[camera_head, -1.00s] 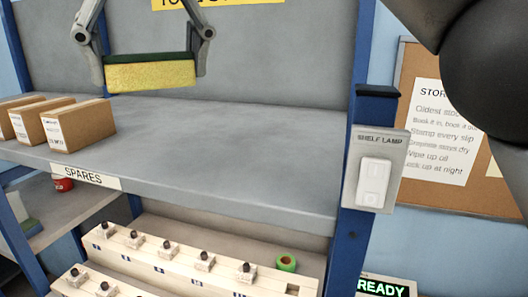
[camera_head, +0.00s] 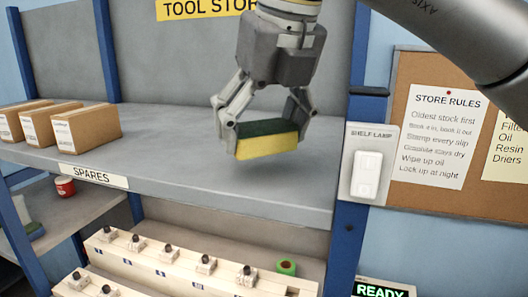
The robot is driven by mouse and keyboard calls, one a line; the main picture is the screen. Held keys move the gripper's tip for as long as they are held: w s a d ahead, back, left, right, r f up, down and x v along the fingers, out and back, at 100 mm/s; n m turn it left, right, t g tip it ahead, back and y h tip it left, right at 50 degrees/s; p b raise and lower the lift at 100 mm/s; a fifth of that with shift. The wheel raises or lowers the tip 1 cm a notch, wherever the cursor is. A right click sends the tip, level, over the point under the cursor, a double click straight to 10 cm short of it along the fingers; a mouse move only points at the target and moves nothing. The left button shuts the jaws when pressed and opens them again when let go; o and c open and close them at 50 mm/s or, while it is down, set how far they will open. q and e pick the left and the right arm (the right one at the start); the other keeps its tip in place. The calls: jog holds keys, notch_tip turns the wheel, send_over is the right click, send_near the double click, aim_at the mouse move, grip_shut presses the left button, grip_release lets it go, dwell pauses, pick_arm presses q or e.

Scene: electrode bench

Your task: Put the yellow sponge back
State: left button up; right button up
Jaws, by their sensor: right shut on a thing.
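The yellow sponge (camera_head: 268,146) has a dark green top layer. My right gripper (camera_head: 268,130) is shut on it, with one finger at each end. The sponge hangs level over the right part of the grey upper shelf (camera_head: 170,150), near its front edge. I cannot tell whether its underside touches the shelf. My left gripper is not in view.
Several cardboard boxes (camera_head: 88,127) stand at the shelf's left, behind the SPARES label (camera_head: 93,176). A shelf lamp switch (camera_head: 367,174) is on the right post. The shelf middle is clear.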

aim_at(264, 150)
jog(key=f+b, duration=0.1)
jog(key=f, duration=0.1)
jog(key=f+b, duration=0.1)
jog(key=shift+w+d+f+b, duration=0.2)
jog(key=shift+d+f+b, duration=0.05)
jog(key=shift+f+b, duration=0.05)
jog(key=shift+a+r, duration=0.1)
jog(key=shift+s+f, duration=0.1)
jog(key=shift+f, duration=0.1)
jog(key=o, duration=1)
jog(key=shift+c, duration=0.2)
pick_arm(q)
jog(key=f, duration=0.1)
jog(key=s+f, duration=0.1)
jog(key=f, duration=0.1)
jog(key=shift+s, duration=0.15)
pick_arm(e)
jog(key=shift+r, duration=0.15)
